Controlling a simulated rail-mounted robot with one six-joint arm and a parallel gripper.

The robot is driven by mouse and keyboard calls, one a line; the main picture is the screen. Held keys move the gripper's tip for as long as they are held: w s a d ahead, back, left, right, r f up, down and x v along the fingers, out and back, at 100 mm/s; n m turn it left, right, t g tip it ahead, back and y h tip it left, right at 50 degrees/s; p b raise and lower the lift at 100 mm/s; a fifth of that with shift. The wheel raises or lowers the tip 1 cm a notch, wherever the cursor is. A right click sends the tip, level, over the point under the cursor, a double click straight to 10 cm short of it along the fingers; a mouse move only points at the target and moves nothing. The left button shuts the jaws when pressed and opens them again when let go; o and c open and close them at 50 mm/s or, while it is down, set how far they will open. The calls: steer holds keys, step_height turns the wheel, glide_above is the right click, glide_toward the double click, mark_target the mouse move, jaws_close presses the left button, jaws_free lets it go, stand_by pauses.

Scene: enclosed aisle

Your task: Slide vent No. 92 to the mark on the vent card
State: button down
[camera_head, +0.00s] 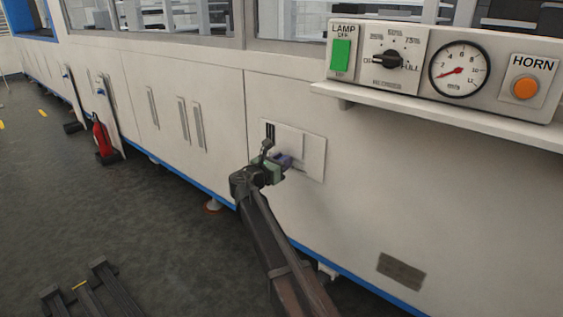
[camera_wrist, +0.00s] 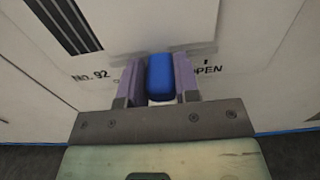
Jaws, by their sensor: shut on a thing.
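Vent No. 92 is a white plate (camera_head: 312,153) low on the white wall in the head view, with dark slots (camera_head: 270,132) at its left. In the wrist view the slots (camera_wrist: 70,25) show at the upper left, above the lettering "No. 92". A blue knob (camera_wrist: 160,77) sits between the purple fingers of my gripper (camera_wrist: 159,80), which is shut on it. The word "OPEN" (camera_wrist: 208,69) and a short mark above it show just right of the fingers. My gripper also shows at the vent in the head view (camera_head: 285,161). The vent card is not clearly visible.
A control shelf (camera_head: 430,105) with a lamp switch, rotary dial, gauge and orange horn button juts out at the upper right. A red extinguisher (camera_head: 102,138) stands by the wall at the left. A brown plate (camera_head: 401,271) is low on the wall. The floor at left is mostly open.

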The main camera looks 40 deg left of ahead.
steer(key=d, duration=0.5)
steer(key=shift+s+d, duration=0.1)
steer(key=shift+d, duration=0.15)
steer(key=c, duration=0.8)
jaws_free()
steer(key=shift+c, duration=0.2)
steer(key=s, duration=1)
steer(key=shift+s, duration=0.35)
